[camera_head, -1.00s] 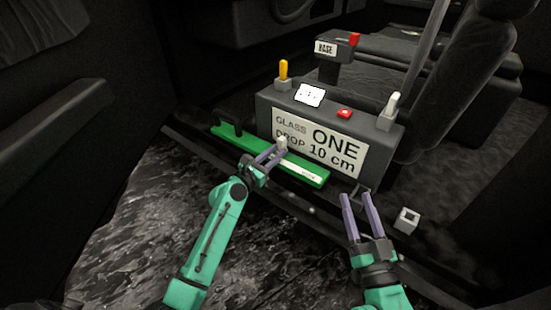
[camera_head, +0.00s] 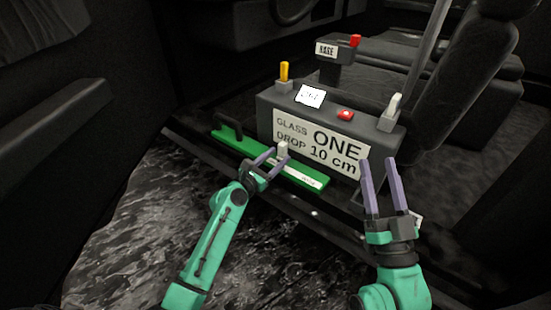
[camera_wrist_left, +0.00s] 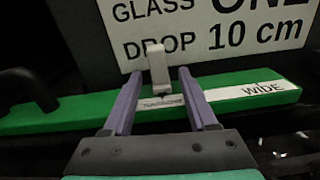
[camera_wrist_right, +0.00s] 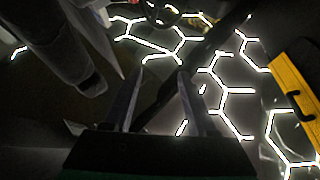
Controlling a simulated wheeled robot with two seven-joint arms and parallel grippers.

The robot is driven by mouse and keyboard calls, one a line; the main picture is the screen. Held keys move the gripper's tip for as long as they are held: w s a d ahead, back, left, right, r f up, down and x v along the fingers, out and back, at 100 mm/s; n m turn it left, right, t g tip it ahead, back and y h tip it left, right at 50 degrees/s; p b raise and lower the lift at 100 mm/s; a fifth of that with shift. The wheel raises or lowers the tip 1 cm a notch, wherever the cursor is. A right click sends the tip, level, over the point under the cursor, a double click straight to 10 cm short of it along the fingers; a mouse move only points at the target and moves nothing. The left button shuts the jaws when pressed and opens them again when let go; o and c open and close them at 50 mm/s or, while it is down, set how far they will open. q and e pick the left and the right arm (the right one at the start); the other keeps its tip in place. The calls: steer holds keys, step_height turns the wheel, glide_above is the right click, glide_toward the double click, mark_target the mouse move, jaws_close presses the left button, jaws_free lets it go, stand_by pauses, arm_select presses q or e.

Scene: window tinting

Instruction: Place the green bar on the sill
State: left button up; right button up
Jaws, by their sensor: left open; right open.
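The green bar (camera_head: 309,178) lies lengthwise along the dark sill (camera_head: 186,131), in front of the grey box. It has a black handle at its left end, a pale upright tab (camera_wrist_left: 159,68) near its middle and a "WIDE" label (camera_wrist_left: 245,93). Whether its whole underside touches the sill is hidden. My left gripper (camera_head: 273,156) is open at the bar's middle; in the left wrist view its fingers (camera_wrist_left: 157,76) stand either side of the tab, with gaps. My right gripper (camera_head: 377,162) is open and empty, in front of the box's right end.
The grey box (camera_head: 388,150) reads "GLASS ONE DROP 10 cm" and carries a yellow lever (camera_head: 284,71), a red button (camera_head: 345,114) and a pale switch (camera_head: 394,105). A "BASE" stand (camera_head: 327,50) is behind it. A seat (camera_head: 465,85) stands at right. A yellow case (camera_wrist_right: 297,85) shows in the right wrist view.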

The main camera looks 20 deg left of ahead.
arm_select(q)
steer(key=shift+s, duration=0.15)
steer(key=p+v, duration=0.1)
steer(key=v, duration=0.1)
steer(key=shift+s+a, duration=0.15)
steer(key=shift+s, duration=0.15)
steer(key=v, duration=0.9)
steer(key=s+d+f+m, duration=0.1)
steer(key=s+d+m, duration=0.3)
steer(key=m, duration=1.2)
steer(key=s+d+f+m, duration=0.2)
steer(key=s+d+m, duration=0.3)
steer(key=d+m, duration=0.5)
steer(key=m+p, duration=0.1)
steer(key=m, duration=0.5)
steer(key=shift+s+m+h, duration=0.3)
steer(key=shift+h, duration=0.1)
arm_select(e)
steer(key=s+a+f+g+h, duration=0.1)
steer(key=s+f+g, duration=0.1)
steer(key=f, duration=0.7)
steer(key=s+a+f+m+g, duration=0.1)
steer(key=f+g, duration=0.3)
steer(key=f, duration=0.6)
steer(key=shift+s+h, duration=0.4)
steer(key=shift+s, duration=0.2)
